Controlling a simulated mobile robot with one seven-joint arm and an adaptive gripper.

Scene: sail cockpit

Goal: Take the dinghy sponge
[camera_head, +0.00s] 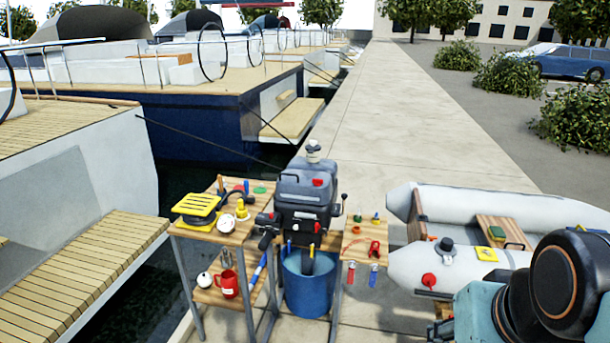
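An inflatable grey-white dinghy (455,205) lies on the quay at the right. My arm fills the lower right corner, in front of part of the dinghy. My gripper is not in view.
A workbench with an outboard motor (305,195) stands left of the dinghy over a blue bin (307,292). Its left top (235,231) holds a yellow slatted item (197,207) and small parts; a red mug (228,284) stands below. Paving (375,120) behind is clear; water lies left.

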